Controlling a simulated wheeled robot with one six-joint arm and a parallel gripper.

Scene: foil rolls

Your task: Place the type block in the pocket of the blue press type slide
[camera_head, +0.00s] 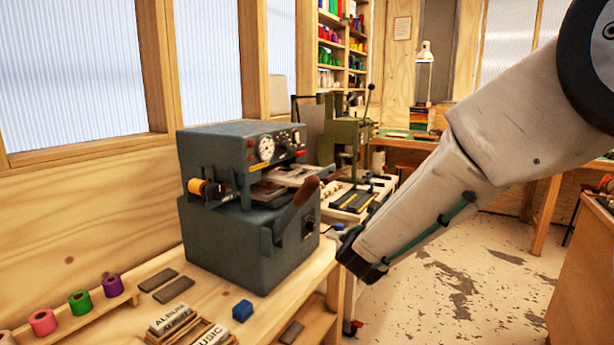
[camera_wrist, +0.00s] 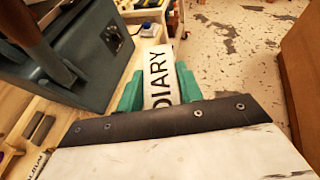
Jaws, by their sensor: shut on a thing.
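The type block (camera_wrist: 160,75) is white with the word DIARY. In the wrist view my gripper (camera_wrist: 159,88) has its teal fingers shut on its two sides. The head view shows my arm's dark end (camera_head: 358,258) right of the blue-grey press (camera_head: 245,235), but the block cannot be made out there. The press has a gauge, a brown-handled lever and a pale flat slide (camera_head: 297,174) at its front. The slide's pocket cannot be made out. In the wrist view the press (camera_wrist: 80,55) stands left of the block, apart from it.
Blocks reading ALBUM (camera_head: 170,320) and MUSIC (camera_head: 211,337) lie in a wooden tray at the bench front. A green press (camera_head: 345,138) stands behind. The floor (camera_head: 470,270) at right is open.

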